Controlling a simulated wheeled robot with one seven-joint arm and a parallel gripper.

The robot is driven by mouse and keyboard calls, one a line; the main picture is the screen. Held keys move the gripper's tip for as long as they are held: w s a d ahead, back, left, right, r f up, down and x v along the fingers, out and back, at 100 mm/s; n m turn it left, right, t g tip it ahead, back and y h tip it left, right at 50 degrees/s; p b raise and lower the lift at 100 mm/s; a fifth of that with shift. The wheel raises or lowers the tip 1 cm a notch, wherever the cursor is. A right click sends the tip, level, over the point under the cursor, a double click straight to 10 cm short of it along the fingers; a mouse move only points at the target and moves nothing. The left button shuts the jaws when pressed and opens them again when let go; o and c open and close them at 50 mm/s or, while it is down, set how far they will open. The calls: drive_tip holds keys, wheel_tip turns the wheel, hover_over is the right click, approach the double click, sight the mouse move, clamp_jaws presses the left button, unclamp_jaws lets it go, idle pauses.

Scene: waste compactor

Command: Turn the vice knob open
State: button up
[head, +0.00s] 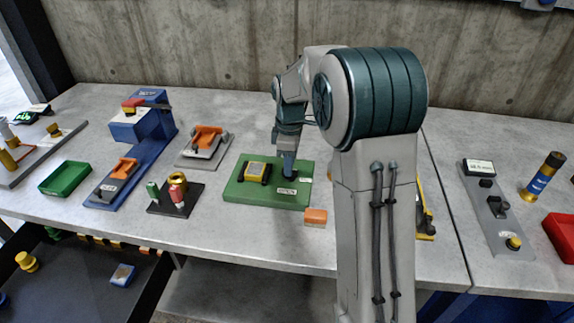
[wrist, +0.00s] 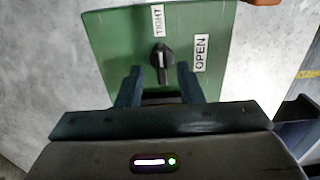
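The vice knob (wrist: 162,62) is a dark knob with a pale pointer line, on a green base plate (wrist: 118,32). Its line runs roughly up and down in the wrist view. A TIGHT label (wrist: 158,18) is above it and an OPEN label (wrist: 201,52) is to its right. My gripper (wrist: 160,75) is open, one finger on each side of the knob's near end. I cannot tell whether the fingers touch it. In the head view the green plate (head: 236,192) lies on the table, and my gripper (head: 288,172) points down over its right part, hiding the knob.
An orange block (head: 316,216) is near the plate's front right corner. A dark stand with small coloured parts (head: 175,196) and an orange-topped fixture (head: 206,142) are to the left.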

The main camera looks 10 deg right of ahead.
drive_tip(key=shift+f, duration=0.6)
clamp_jaws()
drive_tip(key=shift+a, duration=0.1)
